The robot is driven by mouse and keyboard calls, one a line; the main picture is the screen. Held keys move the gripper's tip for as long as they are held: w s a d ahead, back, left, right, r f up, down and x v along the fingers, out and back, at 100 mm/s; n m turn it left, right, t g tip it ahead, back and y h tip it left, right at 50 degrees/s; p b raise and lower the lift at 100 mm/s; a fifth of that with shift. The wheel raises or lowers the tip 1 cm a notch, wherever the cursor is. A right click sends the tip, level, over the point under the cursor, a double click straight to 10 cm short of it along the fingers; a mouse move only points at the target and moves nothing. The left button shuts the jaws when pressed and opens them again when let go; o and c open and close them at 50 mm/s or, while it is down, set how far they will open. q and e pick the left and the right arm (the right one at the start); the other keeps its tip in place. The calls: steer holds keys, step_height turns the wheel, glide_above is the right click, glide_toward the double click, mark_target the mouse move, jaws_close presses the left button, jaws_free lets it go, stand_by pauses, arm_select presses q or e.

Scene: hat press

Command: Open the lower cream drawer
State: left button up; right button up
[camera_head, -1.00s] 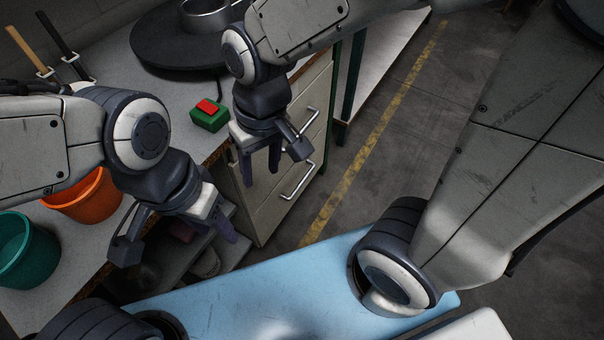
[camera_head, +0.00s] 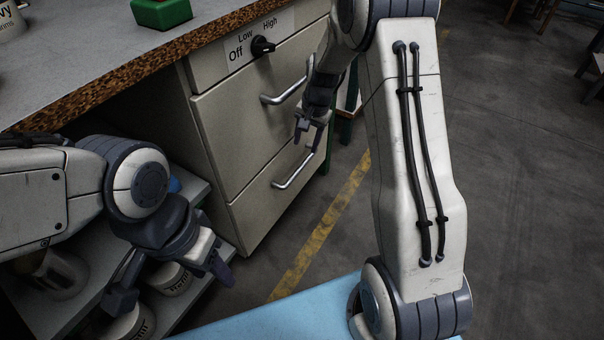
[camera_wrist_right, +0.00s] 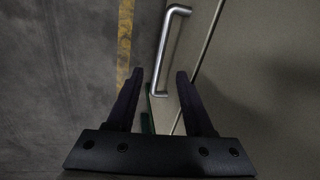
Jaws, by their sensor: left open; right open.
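The lower cream drawer (camera_head: 250,205) is shut in the cabinet front in the head view. Its silver bar handle (camera_head: 290,175) is partly behind my right gripper. My right gripper (camera_head: 311,138) is open and empty, in front of the cabinet near the upper right end of that handle. In the right wrist view, a silver bar handle (camera_wrist_right: 171,45) lies ahead of and partly between the open fingers (camera_wrist_right: 159,76); no grip shows. I cannot tell from that view alone which drawer it belongs to. My left gripper (camera_head: 172,288) is open and empty at lower left, by the shelves.
The upper drawer (camera_head: 235,115) with its own handle (camera_head: 283,94) is shut, below a panel with a black knob (camera_head: 262,46). A green box (camera_head: 160,12) stands on the worktop. Cans (camera_head: 170,278) stand on the low shelves.

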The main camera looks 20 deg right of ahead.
mark_target(302, 166)
steer(key=shift+m, duration=0.6)
steer(key=w+f+b, duration=0.1)
steer(key=f+b, duration=0.1)
steer(key=f, duration=0.2)
steer(key=w+f+b, duration=0.1)
steer(key=f, duration=0.3)
steer(key=w+f+b, duration=0.1)
steer(key=f+b, duration=0.1)
steer(key=f, duration=0.2)
steer(key=shift+w+f+b, duration=0.25)
steer(key=shift+b, duration=0.05)
jaws_close()
stand_by(0.3)
